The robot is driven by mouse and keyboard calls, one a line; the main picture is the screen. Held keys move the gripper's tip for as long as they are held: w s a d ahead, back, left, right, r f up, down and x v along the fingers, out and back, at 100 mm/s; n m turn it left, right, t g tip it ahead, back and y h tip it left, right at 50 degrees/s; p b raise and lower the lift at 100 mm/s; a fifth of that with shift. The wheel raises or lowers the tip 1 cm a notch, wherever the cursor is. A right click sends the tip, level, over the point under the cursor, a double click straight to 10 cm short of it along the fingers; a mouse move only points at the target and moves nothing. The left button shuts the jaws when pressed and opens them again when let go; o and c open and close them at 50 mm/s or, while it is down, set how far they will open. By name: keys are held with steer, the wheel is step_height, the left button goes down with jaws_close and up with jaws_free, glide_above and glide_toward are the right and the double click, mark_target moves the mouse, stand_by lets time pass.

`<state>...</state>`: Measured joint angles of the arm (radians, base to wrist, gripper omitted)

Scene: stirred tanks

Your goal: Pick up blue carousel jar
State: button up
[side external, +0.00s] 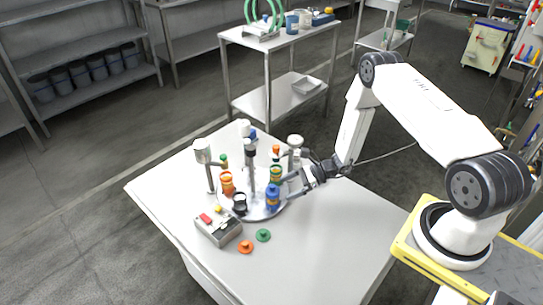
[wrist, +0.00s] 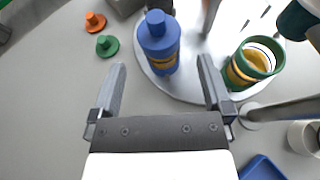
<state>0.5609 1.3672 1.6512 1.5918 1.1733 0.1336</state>
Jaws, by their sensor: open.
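The blue carousel jar (side external: 272,198) stands upright near the front right rim of the round pale carousel plate (side external: 256,216). In the wrist view the jar (wrist: 158,45) has a blue lid and a yellow-orange band. My gripper (side external: 287,188) comes in low from the right. In the wrist view its two fingers (wrist: 161,66) are spread wide, with the jar just ahead of the gap between them. Nothing is held. An open green jar (wrist: 252,62) with a yellow-orange band stands to the right of the right finger.
An orange jar (side external: 227,184) and a black jar (side external: 240,204) also stand on the carousel around a central post (side external: 250,165). A control box (side external: 218,229), an orange lid (side external: 246,247) and a green lid (side external: 263,235) lie on the table's front.

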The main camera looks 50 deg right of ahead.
mark_target(273, 193)
steer(key=shift+w+a+f, duration=0.15)
steer(key=shift+w+a, duration=0.05)
steer(key=shift+a, duration=0.1)
steer(key=shift+a, duration=0.1)
steer(key=shift+x, duration=2.55)
steer(key=shift+c, duration=0.2)
steer(key=c, duration=1.3)
